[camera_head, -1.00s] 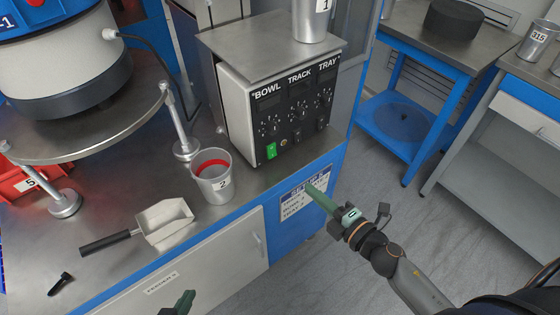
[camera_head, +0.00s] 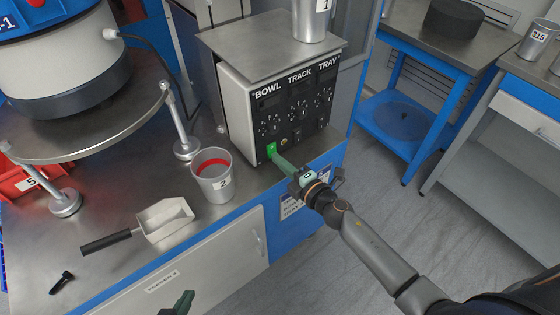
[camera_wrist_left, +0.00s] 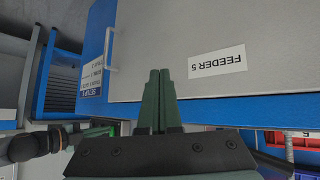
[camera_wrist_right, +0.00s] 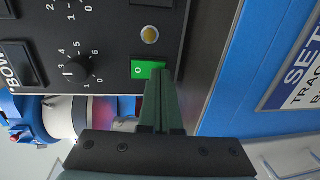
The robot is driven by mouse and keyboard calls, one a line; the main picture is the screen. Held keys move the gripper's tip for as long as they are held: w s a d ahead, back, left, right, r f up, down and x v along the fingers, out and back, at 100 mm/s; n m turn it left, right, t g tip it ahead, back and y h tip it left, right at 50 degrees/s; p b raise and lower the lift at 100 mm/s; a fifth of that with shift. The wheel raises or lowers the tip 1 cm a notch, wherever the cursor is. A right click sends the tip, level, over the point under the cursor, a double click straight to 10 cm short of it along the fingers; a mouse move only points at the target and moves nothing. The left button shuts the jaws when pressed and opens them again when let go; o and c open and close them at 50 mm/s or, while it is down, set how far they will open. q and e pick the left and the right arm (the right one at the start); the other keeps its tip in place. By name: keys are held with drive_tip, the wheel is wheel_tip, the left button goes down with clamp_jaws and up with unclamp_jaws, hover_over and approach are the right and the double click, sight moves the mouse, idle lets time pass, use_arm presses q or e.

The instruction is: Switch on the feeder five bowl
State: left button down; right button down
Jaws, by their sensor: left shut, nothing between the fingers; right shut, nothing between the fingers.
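The control box (camera_head: 262,140) stands on the bench with columns labelled BOWL, TRACK and TRAY. A green rocker switch (camera_head: 271,149) is at the lower left of its panel, in the BOWL column. My right gripper (camera_head: 276,158) is shut and empty, its fingertips at the green switch. In the right wrist view the green switch (camera_wrist_right: 147,70) shows an "O" mark, and the fingertips (camera_wrist_right: 158,74) overlap its edge; I cannot tell whether they touch it. My left gripper (camera_head: 186,298) is shut and empty, low in front of the cabinet. A FEEDER 5 label (camera_wrist_left: 217,61) shows in the left wrist view.
A metal cup marked 2 (camera_head: 213,187) with a red inside stands left of the box. A scoop (camera_head: 160,222) and a small black part (camera_head: 61,283) lie on the bench. The bowl feeder (camera_head: 62,75) is at the left. Another cup (camera_head: 311,22) stands on the box.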

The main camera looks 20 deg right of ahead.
drive_tip(key=shift+w+f+b, duration=0.1)
drive_tip(key=shift+f+b, duration=0.1)
drive_tip(key=shift+b, duration=0.35)
drive_tip(key=shift+w+a+f+b, duration=0.1)
drive_tip(key=shift+f+b, duration=0.1)
drive_tip(key=shift+b, duration=0.5)
drive_tip(key=shift+r+p, duration=0.35)
drive_tip(key=shift+p, duration=0.05)
